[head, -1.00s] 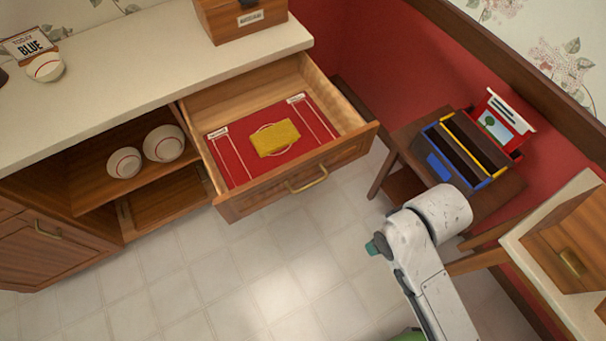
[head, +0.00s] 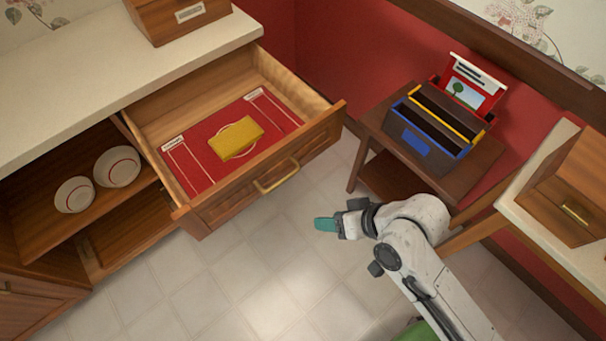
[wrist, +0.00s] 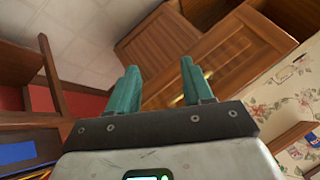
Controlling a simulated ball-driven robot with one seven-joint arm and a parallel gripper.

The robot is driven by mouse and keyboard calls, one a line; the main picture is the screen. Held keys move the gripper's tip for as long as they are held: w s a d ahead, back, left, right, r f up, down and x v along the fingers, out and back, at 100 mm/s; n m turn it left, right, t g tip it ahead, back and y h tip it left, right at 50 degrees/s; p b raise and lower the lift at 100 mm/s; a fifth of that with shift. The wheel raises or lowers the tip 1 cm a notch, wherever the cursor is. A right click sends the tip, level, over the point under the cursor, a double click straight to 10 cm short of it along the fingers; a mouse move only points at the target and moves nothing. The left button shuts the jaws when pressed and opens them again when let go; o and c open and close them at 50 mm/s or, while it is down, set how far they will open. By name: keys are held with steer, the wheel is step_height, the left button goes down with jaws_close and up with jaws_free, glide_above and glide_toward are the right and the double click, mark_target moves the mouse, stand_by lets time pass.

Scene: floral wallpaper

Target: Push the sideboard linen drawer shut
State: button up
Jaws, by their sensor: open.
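The linen drawer (head: 262,201) of the sideboard is pulled out, with a brass handle (head: 276,176) on its wooden front. Inside lie a red placemat with a plate outline and a folded yellow cloth (head: 236,138). My gripper (head: 326,224) is in front of the drawer front, to the lower right of the handle, apart from it. In the wrist view, my gripper (wrist: 160,84) has its two teal fingers spread, with nothing between them. Wooden cabinet panels (wrist: 220,57) show beyond the fingers, tilted in that view.
The pale sideboard top (head: 110,80) bears a labelled wooden box (head: 170,20). Two bowls (head: 116,167) sit on the open shelf left of the drawer. A small table (head: 478,170) with a blue and yellow caddy (head: 430,140) stands right. Tiled floor before the drawer is clear.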

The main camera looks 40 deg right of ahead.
steer(key=w+f+m+t+b, duration=0.1)
steer(key=t+b, duration=0.1)
steer(key=w+f+m+t+b, duration=0.1)
steer(key=m+b, duration=0.1)
steer(key=w+f+m+t+b, duration=0.1)
steer(key=m+t+b, duration=0.1)
steer(key=b, duration=0.1)
steer(key=shift+d+f+t+y, duration=0.1)
steer(key=shift+f+t+y, duration=0.2)
steer(key=c, duration=0.4)
steer(key=d+m+t+h+b, duration=0.1)
steer(key=m+b, duration=0.1)
steer(key=d+m+t+h+b, duration=0.1)
steer(key=d+m+t+b, duration=0.1)
steer(key=m, duration=0.1)
steer(key=d+m+t+h+b, duration=0.1)
steer(key=d+m, duration=0.1)
steer(key=shift+f+m+t+b, duration=0.15)
steer(key=shift+m+t+b, duration=0.15)
steer(key=shift+b, duration=0.1)
jaws_close()
steer(key=m+h+p, duration=0.1)
steer(key=p, duration=0.3)
glide_toward(298, 155)
steer(key=w, duration=0.7)
steer(key=shift+d+f, duration=0.1)
steer(key=shift+f, duration=0.2)
